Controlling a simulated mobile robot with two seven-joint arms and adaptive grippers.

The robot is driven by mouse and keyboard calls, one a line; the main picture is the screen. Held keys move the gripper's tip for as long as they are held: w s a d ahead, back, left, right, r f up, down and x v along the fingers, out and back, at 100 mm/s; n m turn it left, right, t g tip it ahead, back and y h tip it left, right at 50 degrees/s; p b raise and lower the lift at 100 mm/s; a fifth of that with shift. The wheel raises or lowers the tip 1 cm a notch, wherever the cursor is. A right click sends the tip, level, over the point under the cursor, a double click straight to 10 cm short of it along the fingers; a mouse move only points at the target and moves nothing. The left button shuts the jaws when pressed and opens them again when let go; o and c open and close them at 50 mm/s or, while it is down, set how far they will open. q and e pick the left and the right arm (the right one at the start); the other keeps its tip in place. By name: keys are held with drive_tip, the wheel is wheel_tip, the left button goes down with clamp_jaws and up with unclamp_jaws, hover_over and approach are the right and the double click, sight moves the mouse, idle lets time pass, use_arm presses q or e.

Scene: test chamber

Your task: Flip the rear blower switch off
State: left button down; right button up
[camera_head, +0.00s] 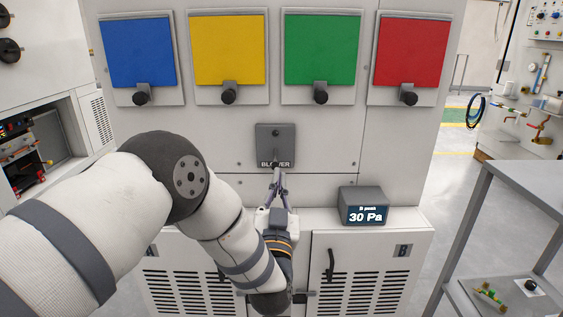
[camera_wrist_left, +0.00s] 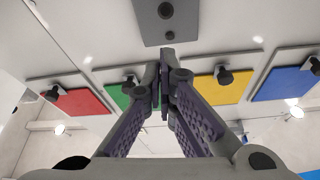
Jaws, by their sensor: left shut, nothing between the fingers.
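The blower switch (camera_head: 275,138) is a small grey plate on the white cabinet front, with a "BLOWER" label at its lower edge. It also shows at the top of the left wrist view (camera_wrist_left: 180,28), with a round dark spot on it. My left gripper (camera_head: 277,168) is shut and empty, its fingertips at the plate's lower edge, partly covering the label. In the left wrist view the closed fingertips (camera_wrist_left: 163,68) point toward the plate. I cannot tell whether they touch it, nor which way the lever stands. My right gripper is in neither view.
Blue (camera_head: 139,52), yellow (camera_head: 230,50), green (camera_head: 320,50) and red (camera_head: 412,52) panels with dark knobs sit above the switch. A display box (camera_head: 363,205) reading 30 Pa stands on the ledge to the right. A grey cart (camera_head: 520,180) stands at far right.

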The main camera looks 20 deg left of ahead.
use_arm(q)
drive_tip(key=shift+s+d+f, duration=0.15)
drive_tip(key=shift+s+f, duration=0.25)
drive_tip(key=shift+s, duration=0.1)
drive_tip(key=shift+s+d+f, duration=0.15)
drive_tip(key=shift+s+f, duration=0.25)
drive_tip(key=shift+s, duration=0.1)
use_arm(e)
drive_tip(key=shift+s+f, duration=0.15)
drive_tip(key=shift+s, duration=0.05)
